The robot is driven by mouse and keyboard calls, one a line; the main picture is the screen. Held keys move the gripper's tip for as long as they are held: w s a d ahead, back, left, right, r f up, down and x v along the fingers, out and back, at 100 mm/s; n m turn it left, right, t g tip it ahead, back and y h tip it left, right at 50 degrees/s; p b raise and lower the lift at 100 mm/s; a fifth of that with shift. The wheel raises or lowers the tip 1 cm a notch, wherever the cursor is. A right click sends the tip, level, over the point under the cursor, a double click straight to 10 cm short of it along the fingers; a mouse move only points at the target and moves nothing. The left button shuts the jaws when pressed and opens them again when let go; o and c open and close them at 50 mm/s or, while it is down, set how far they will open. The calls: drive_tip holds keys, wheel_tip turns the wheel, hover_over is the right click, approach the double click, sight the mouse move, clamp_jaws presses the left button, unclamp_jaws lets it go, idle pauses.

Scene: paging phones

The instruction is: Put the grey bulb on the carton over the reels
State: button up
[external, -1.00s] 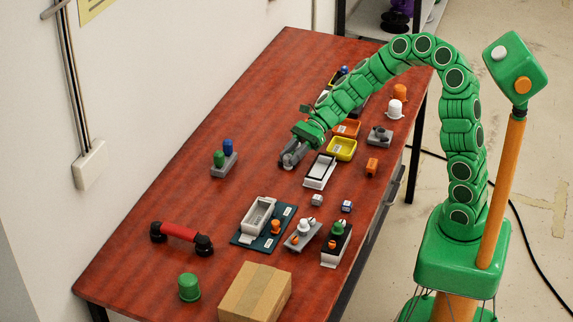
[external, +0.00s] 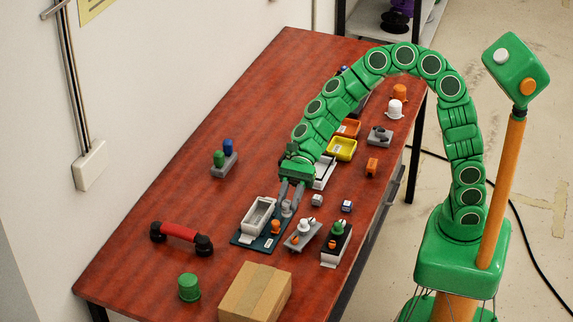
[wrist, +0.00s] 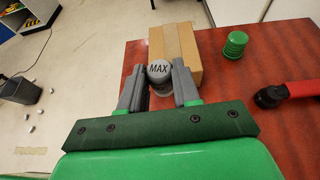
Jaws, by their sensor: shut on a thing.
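The grey bulb (wrist: 159,71), a rounded grey piece marked MAX, sits between the fingers of my gripper (wrist: 158,82) in the wrist view. In the external view my gripper (external: 288,202) is shut on it and points down over the dark blue board, but the height is hard to judge. The brown carton (external: 262,292) stands at the near end of the table, nearer the camera than my gripper. In the wrist view the carton (wrist: 184,45) is just beyond the bulb. Dark reels (external: 396,20) sit on a shelf behind the table.
A pale tray (external: 259,216) on the dark blue board (external: 247,239) is left of my gripper. Small stands with knobs (external: 303,236) are to its right. A green knob (external: 189,287) and a red-handled bar (external: 181,232) lie left of the carton.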

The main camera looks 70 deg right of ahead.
drive_tip(key=s+a+r+n+g, duration=0.2)
drive_tip(key=s+a+n+g, duration=0.1)
drive_tip(key=s+a, duration=0.6)
hover_over(255, 286)
drive_tip(key=shift+s+d+f, duration=0.1)
drive_tip(key=shift+f, duration=2.35)
drive_tip(key=shift+s+d+f, duration=0.1)
drive_tip(key=shift+f, duration=2.35)
drive_tip(key=shift+a+f, duration=0.1)
drive_tip(key=shift+f, duration=0.05)
drive_tip(key=shift+w+f, duration=0.15)
drive_tip(key=shift+f, duration=1.5)
drive_tip(key=shift+f, duration=0.15)
drive_tip(key=o, duration=1)
drive_tip(key=shift+o, duration=0.2)
